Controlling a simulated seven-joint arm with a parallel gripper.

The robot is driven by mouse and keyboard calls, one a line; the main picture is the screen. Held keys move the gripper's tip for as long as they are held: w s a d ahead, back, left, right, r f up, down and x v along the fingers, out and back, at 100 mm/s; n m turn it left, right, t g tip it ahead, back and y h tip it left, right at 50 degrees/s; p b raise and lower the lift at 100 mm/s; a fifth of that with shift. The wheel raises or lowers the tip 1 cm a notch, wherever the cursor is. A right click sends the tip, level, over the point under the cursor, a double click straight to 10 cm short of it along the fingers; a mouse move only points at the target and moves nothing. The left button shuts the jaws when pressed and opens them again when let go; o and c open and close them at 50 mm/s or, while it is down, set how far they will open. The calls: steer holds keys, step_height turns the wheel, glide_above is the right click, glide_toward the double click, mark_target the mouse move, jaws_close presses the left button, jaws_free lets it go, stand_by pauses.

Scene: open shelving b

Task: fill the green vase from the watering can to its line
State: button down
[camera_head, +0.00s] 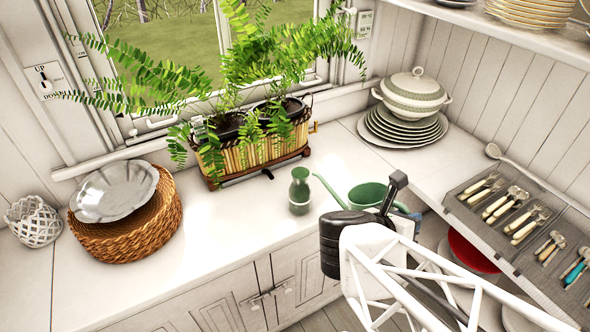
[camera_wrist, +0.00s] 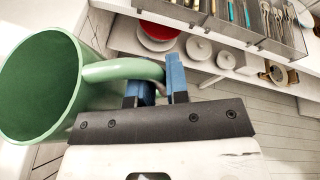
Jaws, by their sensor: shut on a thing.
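The green vase (camera_head: 300,190) stands upright on the white counter, a small dark-green bottle shape with a narrow neck. Its fill line and any water inside cannot be made out. The green watering can (camera_head: 368,195) is just right of it, its thin spout pointing left with the tip close beside the vase's neck. Whether the tip touches the vase is unclear. My gripper (camera_wrist: 158,88) is shut on the can's handle (camera_wrist: 112,70), with blue fingers on either side. The can's open top (camera_wrist: 38,85) faces the wrist camera, and no water is clearly visible inside.
A fern planter (camera_head: 250,155) stands behind the vase by the window. A woven basket (camera_head: 130,235) with a silver dish (camera_head: 115,190) is at left. Stacked plates (camera_head: 402,128) and a tureen are behind right. A cutlery tray (camera_head: 480,215) lies at right. Counter left of the vase is clear.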

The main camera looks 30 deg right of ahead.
steer(key=shift+s+f, duration=0.1)
steer(key=shift+f, duration=0.05)
steer(key=shift+s+f, duration=0.35)
steer(key=shift+f, duration=0.15)
steer(key=s+f+m+t, duration=0.2)
steer(key=s+f+m, duration=0.1)
steer(key=f, duration=0.6)
steer(key=shift+d+f+y+b, duration=0.15)
steer(key=shift+d+y+b, duration=0.15)
steer(key=shift+d, duration=0.15)
stand_by(0.8)
steer(key=shift+s+f, duration=0.1)
stand_by(0.6)
step_height(320, 180, up, 6)
stand_by(0.7)
stand_by(0.5)
